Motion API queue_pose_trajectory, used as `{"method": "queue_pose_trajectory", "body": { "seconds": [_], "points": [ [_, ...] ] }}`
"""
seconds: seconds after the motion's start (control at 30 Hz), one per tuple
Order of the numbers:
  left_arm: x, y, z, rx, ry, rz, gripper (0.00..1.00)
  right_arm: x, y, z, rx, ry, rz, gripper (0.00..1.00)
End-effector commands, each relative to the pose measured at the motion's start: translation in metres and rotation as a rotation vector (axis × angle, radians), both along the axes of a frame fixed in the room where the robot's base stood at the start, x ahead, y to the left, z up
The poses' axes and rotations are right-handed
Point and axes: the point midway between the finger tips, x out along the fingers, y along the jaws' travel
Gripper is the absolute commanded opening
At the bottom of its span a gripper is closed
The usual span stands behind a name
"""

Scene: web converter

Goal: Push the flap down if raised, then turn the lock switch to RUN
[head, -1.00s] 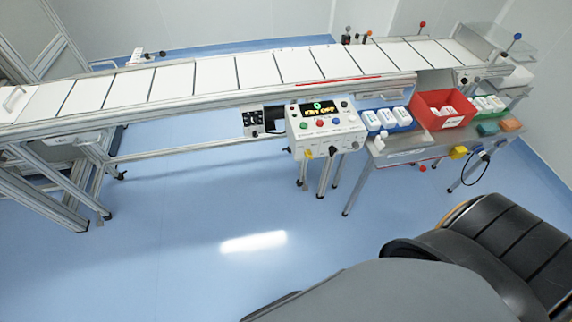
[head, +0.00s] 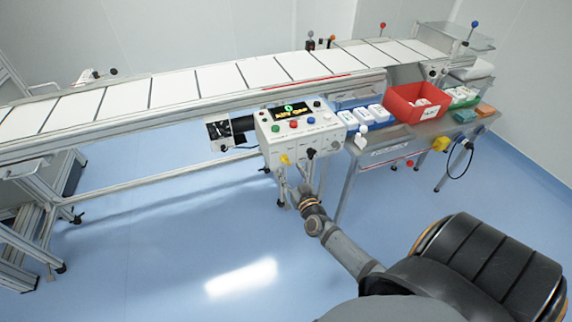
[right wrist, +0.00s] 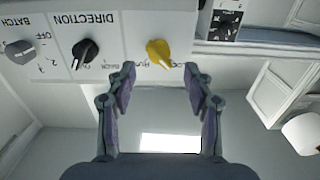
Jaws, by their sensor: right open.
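The lock switch is a yellow knob (head: 285,159) low on the front of the white control box (head: 272,150). In the right wrist view the yellow knob (right wrist: 159,53) appears upside down, its handle slanting toward the lower right; the small lettering beside it is partly hidden and hard to read. My right gripper (right wrist: 160,76) is open, its fingers on either side of the knob's line and short of it, with no contact visible. In the head view the right gripper (head: 281,181) is small, just below the box. I cannot make out a flap. My left gripper is out of view.
A black DIRECTION knob (right wrist: 85,53) and a grey BATCH knob (right wrist: 20,51) sit beside the yellow one. The conveyor (head: 190,92) runs behind the box. A side table (head: 400,150) with a red bin (head: 400,112) stands to the right. The floor in front is clear.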

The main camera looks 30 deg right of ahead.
Motion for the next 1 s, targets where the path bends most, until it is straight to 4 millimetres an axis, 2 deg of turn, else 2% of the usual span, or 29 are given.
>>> {"method": "queue_pose_trajectory", "body": {
  "seconds": [0.1, 0.23, 0.37, 0.6, 1.0],
  "points": [
    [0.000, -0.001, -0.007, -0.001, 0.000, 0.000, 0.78, 0.024, -0.006, -0.001, 0.000, -0.002, -0.001, 0.52],
    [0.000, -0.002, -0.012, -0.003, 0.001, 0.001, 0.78, 0.041, -0.010, -0.002, -0.001, -0.001, 0.000, 0.52],
    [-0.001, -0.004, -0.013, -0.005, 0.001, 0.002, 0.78, 0.049, -0.012, -0.001, 0.000, 0.001, 0.000, 0.52],
    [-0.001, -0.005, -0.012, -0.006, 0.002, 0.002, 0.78, 0.049, -0.012, -0.001, 0.000, 0.002, 0.001, 0.52],
    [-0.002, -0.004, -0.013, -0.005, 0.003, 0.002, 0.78, 0.049, -0.012, -0.001, 0.000, 0.001, 0.000, 0.00]
  ]
}}
